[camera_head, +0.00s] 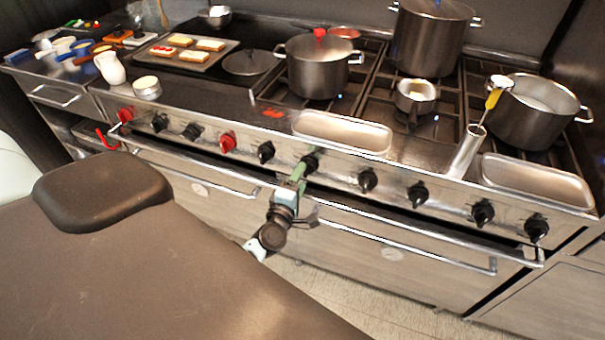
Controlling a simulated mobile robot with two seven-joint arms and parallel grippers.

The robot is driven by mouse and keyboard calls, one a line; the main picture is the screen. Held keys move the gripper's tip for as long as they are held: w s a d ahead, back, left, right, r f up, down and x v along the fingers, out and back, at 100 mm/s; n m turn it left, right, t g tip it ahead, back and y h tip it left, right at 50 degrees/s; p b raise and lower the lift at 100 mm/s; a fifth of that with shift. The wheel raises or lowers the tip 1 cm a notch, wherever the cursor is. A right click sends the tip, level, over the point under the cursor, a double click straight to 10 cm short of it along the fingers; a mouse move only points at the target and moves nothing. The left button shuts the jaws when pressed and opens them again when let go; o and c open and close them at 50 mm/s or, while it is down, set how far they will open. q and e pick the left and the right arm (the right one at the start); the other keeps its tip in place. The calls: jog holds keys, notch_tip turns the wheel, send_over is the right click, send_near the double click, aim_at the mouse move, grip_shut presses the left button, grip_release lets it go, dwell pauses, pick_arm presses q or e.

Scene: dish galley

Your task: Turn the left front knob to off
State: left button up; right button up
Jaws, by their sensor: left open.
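A row of knobs runs along the steel front panel of the range (340,172). Several are black, such as one black knob (266,152) and another to its right (368,180); two are red, one near the left end (125,115) and one further right (228,142). My left gripper (301,172) is open in front of the panel, its greenish fingers right at a dark knob (311,159) between those two black knobs. The fingers partly cover that knob, so I cannot tell its angle or whether they touch it. My right gripper is not in view.
Oven door handles (400,236) stick out below the knobs. Pots (318,72) stand on the burners, with small blue flames showing. Steel trays (343,132) lie along the front ledge, beside a steel holder with a yellow-handled utensil (493,98). Toast lies on the griddle tray (188,54).

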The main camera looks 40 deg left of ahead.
pick_arm(q)
jog(key=shift+v, duration=2.1)
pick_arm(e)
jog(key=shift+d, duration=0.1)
pick_arm(q)
jog(key=s+d+f+m+g+h, duration=0.2)
jog(key=s+d+f+m+g, duration=0.1)
jog(key=s+m, duration=0.4)
jog(key=s+d+f+m+g+h+p, duration=0.1)
jog(key=s+d+f+m, duration=0.3)
jog(key=s+m, duration=0.4)
jog(key=s+d+f+m+g+h, duration=0.3)
jog(key=s+d+m, duration=0.3)
jog(key=s, duration=1)
jog(key=shift+f+m+g+p, duration=0.4)
jog(key=shift+f+m+g, duration=0.35)
jog(key=shift+m+g, duration=0.05)
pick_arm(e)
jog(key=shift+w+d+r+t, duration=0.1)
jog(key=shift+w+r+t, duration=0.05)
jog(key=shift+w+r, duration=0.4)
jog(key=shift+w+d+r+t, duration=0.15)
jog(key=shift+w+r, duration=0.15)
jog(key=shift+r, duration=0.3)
